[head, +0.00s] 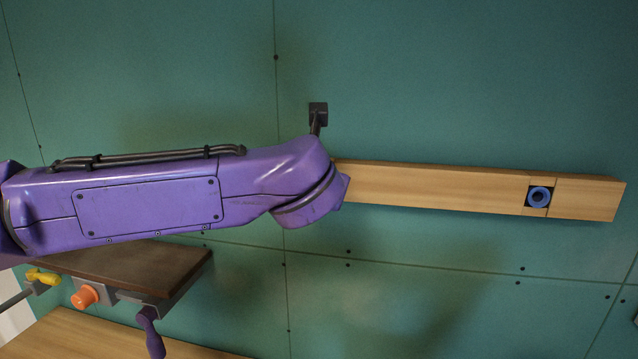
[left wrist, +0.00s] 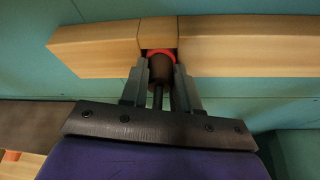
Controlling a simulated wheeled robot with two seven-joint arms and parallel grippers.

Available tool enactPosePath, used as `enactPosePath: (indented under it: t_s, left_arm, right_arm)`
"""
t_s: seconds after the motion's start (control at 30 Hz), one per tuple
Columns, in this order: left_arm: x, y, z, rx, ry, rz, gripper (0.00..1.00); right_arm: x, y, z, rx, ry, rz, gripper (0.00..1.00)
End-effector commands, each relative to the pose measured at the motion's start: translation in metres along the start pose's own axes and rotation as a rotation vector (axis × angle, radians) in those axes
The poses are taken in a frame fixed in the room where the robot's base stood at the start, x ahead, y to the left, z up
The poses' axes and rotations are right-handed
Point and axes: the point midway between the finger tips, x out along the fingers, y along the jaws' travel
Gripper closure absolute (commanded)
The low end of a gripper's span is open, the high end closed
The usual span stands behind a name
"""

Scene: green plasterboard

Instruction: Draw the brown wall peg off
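The brown wall peg (left wrist: 161,69) shows in the left wrist view, its far end at a red ring (left wrist: 160,52) in the wooden rail (left wrist: 230,45). A thinner dark shaft runs from it toward my gripper's palm. My left gripper (left wrist: 161,75) has one finger on each side of the peg, close against it with no clear gap. In the head view my purple left arm hides the peg, the gripper and the left part of the rail (head: 430,187). My right gripper is in neither view.
A blue ring (head: 539,197) sits in a square socket near the rail's right end. A dark bracket (head: 318,113) is on the green wall above my arm. At lower left is a brown shelf (head: 130,262) with an orange knob (head: 85,297) and a purple handle (head: 150,335).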

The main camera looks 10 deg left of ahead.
Motion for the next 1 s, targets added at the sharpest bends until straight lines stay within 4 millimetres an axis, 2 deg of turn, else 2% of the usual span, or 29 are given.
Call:
enactPosePath:
  t_s: [0.03, 0.1, 0.27, 1.0]
  left_arm:
    - [0.0, 0.0, 0.0, 0.0, 0.0, 0.0, 0.8]
    - [0.0, 0.0, 0.0, -0.001, 0.0, 0.0, 0.99]
    - [-0.002, 0.0, 0.0, -0.001, -0.001, 0.001, 0.99]
    - [-0.037, 0.001, -0.008, -0.001, -0.001, 0.0, 0.99]
  right_arm:
    - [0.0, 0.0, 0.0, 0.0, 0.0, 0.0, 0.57]
    - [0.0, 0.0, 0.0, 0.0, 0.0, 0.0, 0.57]
    - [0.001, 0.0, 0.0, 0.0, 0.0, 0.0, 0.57]
    - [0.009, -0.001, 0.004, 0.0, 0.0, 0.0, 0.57]
